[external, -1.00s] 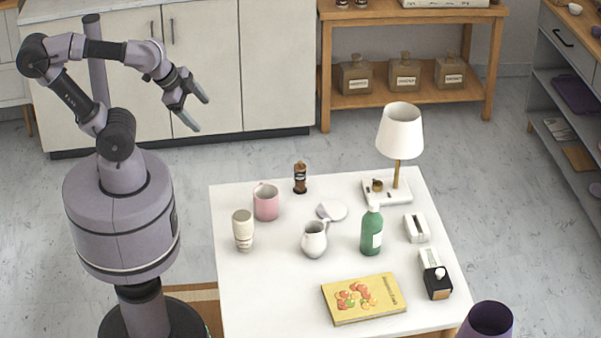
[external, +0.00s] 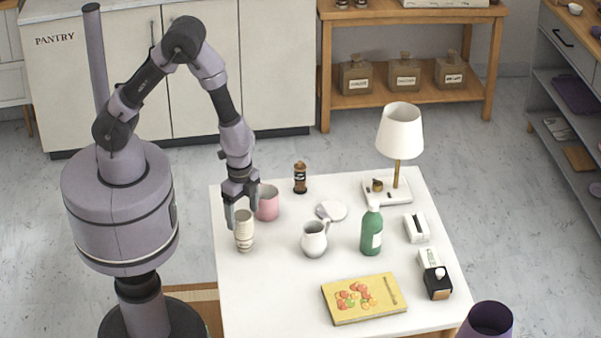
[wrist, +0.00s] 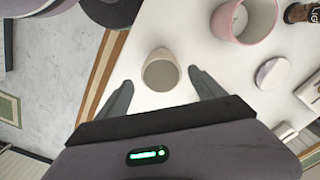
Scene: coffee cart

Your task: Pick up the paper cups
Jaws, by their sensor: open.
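The paper cups (external: 244,236) are a cream stack standing upright near the left edge of the white table. In the wrist view the top cup (wrist: 161,72) shows its round open mouth, between and just beyond my fingertips. My gripper (external: 242,210) is open and points down at the stack, with its fingers around the upper part in the external view. In the wrist view both fingers (wrist: 161,82) are spread wide, with a gap on each side of the cup. I cannot tell whether either finger touches it.
A pink mug (external: 267,205) stands close behind and right of the cups. A white pitcher (external: 314,240), green bottle (external: 372,232), brown grinder (external: 300,178), white disc (external: 332,210) and yellow book (external: 363,299) are farther right. The table's front left is clear.

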